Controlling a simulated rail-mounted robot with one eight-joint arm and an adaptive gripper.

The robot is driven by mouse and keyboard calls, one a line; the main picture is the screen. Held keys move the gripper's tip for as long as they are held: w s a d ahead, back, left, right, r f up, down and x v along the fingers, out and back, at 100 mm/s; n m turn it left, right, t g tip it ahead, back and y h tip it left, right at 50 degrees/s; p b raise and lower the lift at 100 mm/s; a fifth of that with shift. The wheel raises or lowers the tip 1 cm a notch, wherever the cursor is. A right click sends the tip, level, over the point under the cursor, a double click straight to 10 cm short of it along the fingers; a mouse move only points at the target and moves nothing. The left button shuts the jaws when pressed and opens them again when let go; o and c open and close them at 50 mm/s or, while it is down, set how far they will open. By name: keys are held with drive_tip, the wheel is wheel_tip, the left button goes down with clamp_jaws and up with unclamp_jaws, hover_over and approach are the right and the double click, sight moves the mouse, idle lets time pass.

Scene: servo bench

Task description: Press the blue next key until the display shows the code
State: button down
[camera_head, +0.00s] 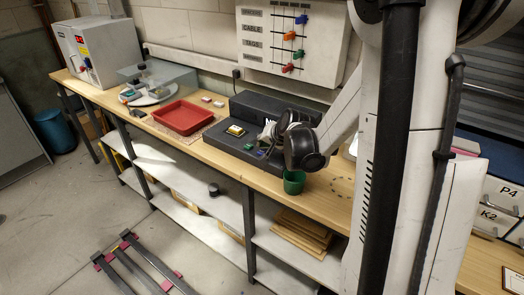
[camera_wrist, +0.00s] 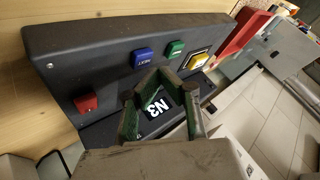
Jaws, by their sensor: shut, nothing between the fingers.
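The dark console (camera_head: 222,139) stands on the wooden bench in the head view. In the wrist view its face carries the blue key (camera_wrist: 143,58), marked with small lettering that looks like NEXT. The display (camera_wrist: 158,105) shows white characters that read N3, turned in the picture and framed between my fingers. My gripper (camera_wrist: 163,74) is shut and empty, its tips close to the blue key, between it and the display. I cannot tell whether the tips touch the console. In the head view my gripper (camera_head: 272,135) is over the console and hides part of it.
A red tray (camera_head: 184,117) lies left of the console. A green cup (camera_head: 293,182) stands at the bench front. Labelled boxes (camera_head: 502,191) read P4 and K2.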

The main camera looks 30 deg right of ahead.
sight(262, 152)
drive_tip(key=shift+r, duration=0.15)
drive_tip(key=shift+r+p, duration=1.55)
drive_tip(key=shift+r, duration=0.85)
drive_tip(key=shift+a, duration=0.1)
drive_tip(key=s+a+r+n+g+b, duration=0.15)
drive_tip(key=s+a+r+n, duration=0.45)
drive_tip(key=s+a, duration=0.7)
drive_tip(key=s+a+n+b, duration=0.1)
drive_tip(key=s+a, duration=0.1)
drive_tip(key=s, duration=0.5)
drive_tip(key=s+a+n+b, duration=0.1)
drive_tip(key=s+a, duration=0.2)
drive_tip(key=s, duration=0.4)
drive_tip(key=shift+s+a+r+n+g, duration=0.25)
drive_tip(key=shift+s+n+g, duration=0.05)
drive_tip(key=shift+n+g, duration=0.1)
